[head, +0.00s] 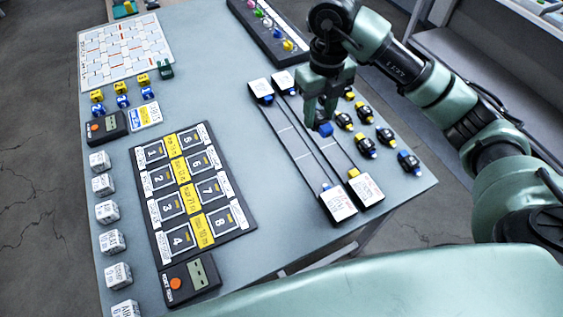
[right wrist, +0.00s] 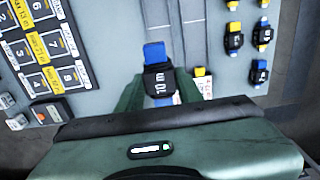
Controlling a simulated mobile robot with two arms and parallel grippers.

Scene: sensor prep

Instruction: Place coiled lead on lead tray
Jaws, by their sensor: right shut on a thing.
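My right gripper (head: 322,122) is shut on a coiled lead, a black coil with blue ends. Its blue part (head: 325,130) shows below the fingertips, and the lead shows fully in the right wrist view (right wrist: 158,82), between my green fingers. The gripper is over the right part of the two long grey lead trays. The left tray (head: 297,145) and right tray (head: 322,143) lie side by side, with white labelled ends. Whether the held lead touches a tray cannot be told. My left gripper is not in view.
Several black coiled leads with yellow or blue ends (head: 365,147) lie right of the trays. A numbered black board (head: 235,200) lies to the left, with timers (head: 190,282) and white cubes (head: 105,185). A dark rack (head: 265,30) with coloured items stands at the back.

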